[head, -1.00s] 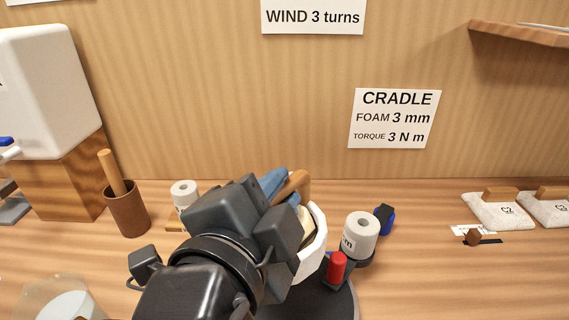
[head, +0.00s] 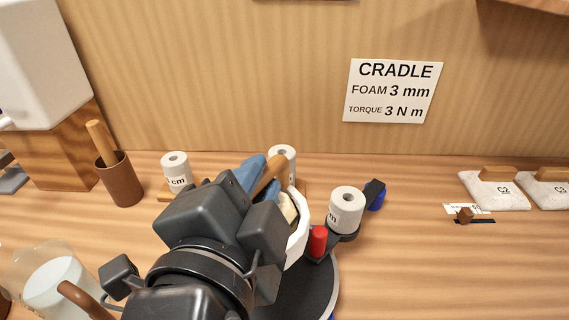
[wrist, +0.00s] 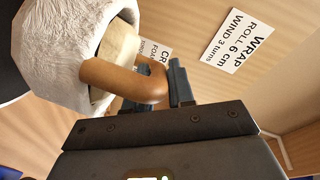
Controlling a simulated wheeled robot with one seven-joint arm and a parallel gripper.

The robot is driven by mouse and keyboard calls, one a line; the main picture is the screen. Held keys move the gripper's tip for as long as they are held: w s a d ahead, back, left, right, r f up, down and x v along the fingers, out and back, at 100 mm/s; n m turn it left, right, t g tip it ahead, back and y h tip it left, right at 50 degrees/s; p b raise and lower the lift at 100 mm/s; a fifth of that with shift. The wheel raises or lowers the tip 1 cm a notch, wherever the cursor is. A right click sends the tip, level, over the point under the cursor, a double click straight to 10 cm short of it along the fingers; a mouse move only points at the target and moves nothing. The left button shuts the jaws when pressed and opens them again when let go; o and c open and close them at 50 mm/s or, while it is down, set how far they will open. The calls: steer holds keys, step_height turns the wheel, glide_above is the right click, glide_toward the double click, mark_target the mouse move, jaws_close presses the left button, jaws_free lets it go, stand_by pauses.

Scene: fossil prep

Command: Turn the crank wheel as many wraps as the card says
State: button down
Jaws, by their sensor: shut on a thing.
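The wrap card (wrist: 240,40) on the back wall reads "WRAP ROLL 6 cm WIND 3 turns" in the wrist view. My gripper (head: 262,178), with blue fingers, is shut on a curved brown wooden handle (head: 274,170). The handle and gripper (wrist: 160,88) also show in the wrist view. A rough white ring-like body (wrist: 62,55) with a cream core is beside the handle. In the head view my gripper hides much of this white body (head: 300,236). It is over a dark round turntable (head: 310,290). I cannot make out a separate crank wheel.
A white roll (head: 346,204) stands in a dark holder beside a red knob (head: 318,240). More rolls (head: 175,168) stand behind. A brown cup (head: 120,180) holds a wooden tool. A clear container (head: 60,280) is at front left.

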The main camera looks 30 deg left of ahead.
steer(key=shift+f+b, duration=2.55)
steer(key=shift+f, duration=0.3)
steer(key=shift+f+b, duration=0.2)
steer(key=shift+b, duration=0.35)
steer(key=c, duration=0.9)
jaws_free()
steer(key=shift+c, duration=0.2)
steer(key=shift+o, duration=0.3)
steer(key=shift+f, duration=0.15)
steer(key=v, duration=0.7)
